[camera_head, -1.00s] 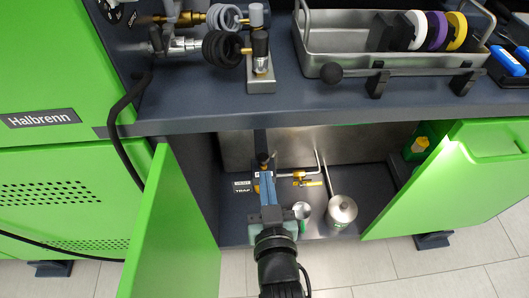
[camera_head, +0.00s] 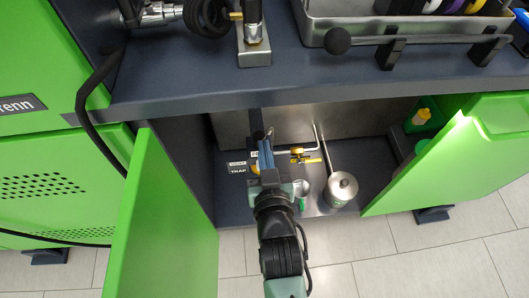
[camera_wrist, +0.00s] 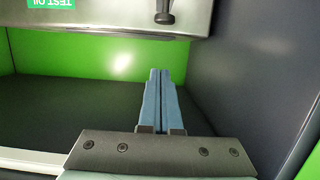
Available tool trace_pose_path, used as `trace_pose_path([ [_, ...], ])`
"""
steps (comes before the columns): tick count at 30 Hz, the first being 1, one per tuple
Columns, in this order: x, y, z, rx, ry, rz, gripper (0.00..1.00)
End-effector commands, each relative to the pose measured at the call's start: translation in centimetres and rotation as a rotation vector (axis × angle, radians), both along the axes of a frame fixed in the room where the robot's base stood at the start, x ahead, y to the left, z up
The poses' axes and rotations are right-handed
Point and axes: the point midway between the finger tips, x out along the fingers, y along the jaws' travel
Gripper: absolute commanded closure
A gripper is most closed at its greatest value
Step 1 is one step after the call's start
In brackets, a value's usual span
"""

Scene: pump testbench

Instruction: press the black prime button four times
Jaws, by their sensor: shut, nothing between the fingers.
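My gripper (camera_head: 265,145) reaches into the open cabinet under the bench. In the wrist view its two blue fingers (camera_wrist: 160,75) are pressed together with nothing between them. A black knob-ended part (camera_wrist: 165,12) sits just beyond the fingertips at the top of the wrist view, in front of a grey metal tank (camera_wrist: 110,18) labelled TEST OIL. A gap shows between it and the fingertips. I cannot tell whether this part is the prime button. No part marked as prime is readable in the head view, where my arm covers part of the cabinet.
Green doors stand open at left (camera_head: 170,215) and right (camera_head: 450,165). A round metal canister (camera_head: 341,189) and brass valve (camera_head: 303,155) are right of my gripper. A TRAP label (camera_head: 238,170) is left of it. The bench edge (camera_head: 300,92) overhangs.

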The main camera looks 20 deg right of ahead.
Motion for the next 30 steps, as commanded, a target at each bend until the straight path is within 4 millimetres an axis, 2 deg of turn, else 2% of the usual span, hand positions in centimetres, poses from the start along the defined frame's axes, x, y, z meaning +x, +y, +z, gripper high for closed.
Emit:
trace_pose_path([
  [3,2.1,-0.6,-0.8,-0.001,-0.004,0.0,1.0],
  [13,7.3,-2.1,-2.1,0.0,-0.002,0.0,1.0],
  [15,7.0,-2.0,-3.9,0.001,0.003,0.0,1.0],
  [19,6.9,-2.0,-5.2,0.001,0.002,0.0,1.0],
  [30,6.9,-2.0,-5.8,0.0,0.0,0.0,1.0],
])
